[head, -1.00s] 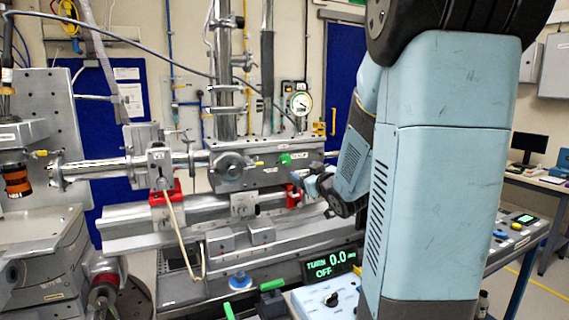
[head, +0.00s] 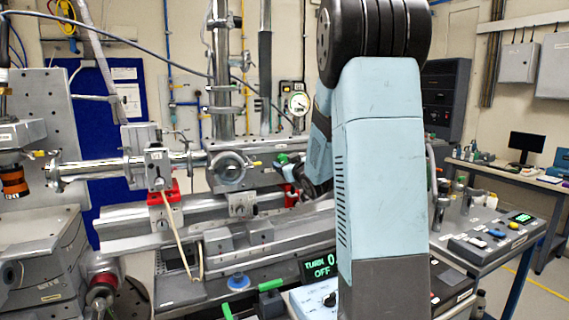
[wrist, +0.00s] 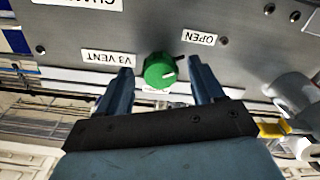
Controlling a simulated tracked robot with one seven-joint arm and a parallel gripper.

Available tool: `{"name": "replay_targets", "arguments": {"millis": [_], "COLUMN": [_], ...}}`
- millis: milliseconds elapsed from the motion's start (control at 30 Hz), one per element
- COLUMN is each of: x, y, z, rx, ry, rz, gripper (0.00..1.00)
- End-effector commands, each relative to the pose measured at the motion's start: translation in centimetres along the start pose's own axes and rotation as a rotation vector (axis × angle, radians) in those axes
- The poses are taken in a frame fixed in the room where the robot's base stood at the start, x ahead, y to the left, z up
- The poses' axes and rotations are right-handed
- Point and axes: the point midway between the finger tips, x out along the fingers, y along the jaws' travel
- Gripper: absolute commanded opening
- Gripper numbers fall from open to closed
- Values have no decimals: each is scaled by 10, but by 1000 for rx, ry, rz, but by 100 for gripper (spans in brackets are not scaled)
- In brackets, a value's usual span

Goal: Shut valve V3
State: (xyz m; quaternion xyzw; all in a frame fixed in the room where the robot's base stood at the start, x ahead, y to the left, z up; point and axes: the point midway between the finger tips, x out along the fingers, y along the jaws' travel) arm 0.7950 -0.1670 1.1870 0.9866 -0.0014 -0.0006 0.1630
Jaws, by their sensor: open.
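The green knob of valve V3 (wrist: 159,70) sits on a grey metal panel in the wrist view, beside a "V3 VENT" label (wrist: 109,57) and an "OPEN" label (wrist: 199,37). A pale mark shows on the knob's right side. My gripper (wrist: 161,66) is open, with one blue finger on each side of the knob and a visible gap to it on both sides. I cannot tell how deep the fingertips reach.
A round gauge (head: 299,103) stands above the panel. A yellow-tipped fitting (wrist: 271,129) lies right of my gripper in the wrist view. A readout (head: 320,265) shows "OFF", partly hidden by my arm. A bench with a control box (head: 487,242) stands at the right.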

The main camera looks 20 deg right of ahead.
Motion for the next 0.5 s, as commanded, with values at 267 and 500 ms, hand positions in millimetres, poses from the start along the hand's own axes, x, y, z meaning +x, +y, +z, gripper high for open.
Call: {"name": "replay_targets", "arguments": {"millis": [267,500], "x": [12,12], "y": [0,0], "z": [0,0], "rx": [1,0], "ry": [0,0], "rz": [1,1], "gripper": [67,63]}}
